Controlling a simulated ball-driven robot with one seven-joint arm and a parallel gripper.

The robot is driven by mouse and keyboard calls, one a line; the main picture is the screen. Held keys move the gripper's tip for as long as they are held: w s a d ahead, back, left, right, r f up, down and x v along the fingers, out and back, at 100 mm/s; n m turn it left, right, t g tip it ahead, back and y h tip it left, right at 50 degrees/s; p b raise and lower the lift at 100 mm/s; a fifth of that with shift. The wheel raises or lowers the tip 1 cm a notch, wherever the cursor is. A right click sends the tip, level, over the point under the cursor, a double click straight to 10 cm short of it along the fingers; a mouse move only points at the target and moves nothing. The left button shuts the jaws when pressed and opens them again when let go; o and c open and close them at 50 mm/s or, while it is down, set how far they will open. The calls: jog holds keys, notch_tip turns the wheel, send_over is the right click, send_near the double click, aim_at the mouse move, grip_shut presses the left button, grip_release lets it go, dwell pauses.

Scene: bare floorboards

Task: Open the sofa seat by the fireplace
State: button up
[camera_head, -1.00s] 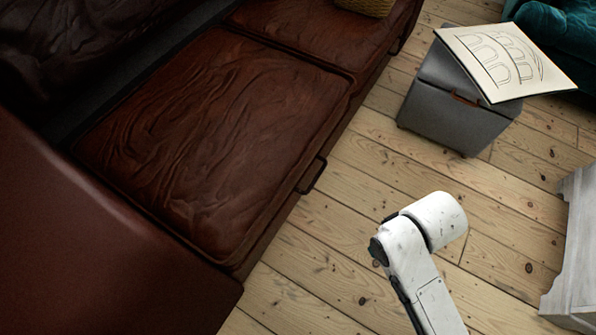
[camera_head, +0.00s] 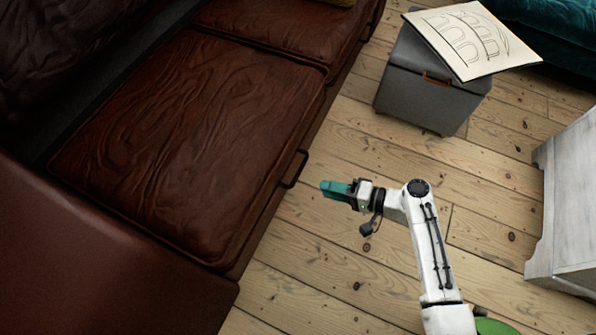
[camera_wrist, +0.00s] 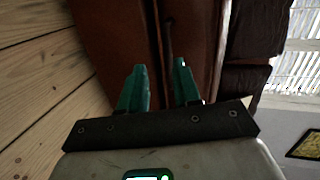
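The sofa is brown leather, with a wrinkled near seat (camera_head: 195,140) that lies closed and flat in the head view. A dark handle (camera_head: 295,169) sticks out from the front edge of this seat. My gripper (camera_head: 322,189) is just right of the handle, apart from it, with teal fingers pointing at the sofa. In the wrist view my gripper (camera_wrist: 160,72) has its two teal fingers spread with a gap between them and nothing held. The handle (camera_wrist: 168,40) shows as a dark upright bar beyond the gap. No fireplace can be made out.
A grey storage stool (camera_head: 430,85) with a drawing board (camera_head: 472,40) on top stands at the upper right. A pale cabinet (camera_head: 570,200) is at the right edge, and a teal sofa (camera_head: 555,25) at the top right. Bare floorboards (camera_head: 345,270) lie between.

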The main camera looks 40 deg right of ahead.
aim_at(298, 173)
jog(key=shift+m+t, duration=0.7)
jog(key=b+x, duration=0.1)
jog(key=x, duration=0.2)
jog(key=d+b+x, duration=0.1)
jog(key=x, duration=0.3)
jog(key=w+b+x, duration=0.1)
jog(key=x, duration=0.2)
jog(key=shift+w, duration=0.25)
grip_shut()
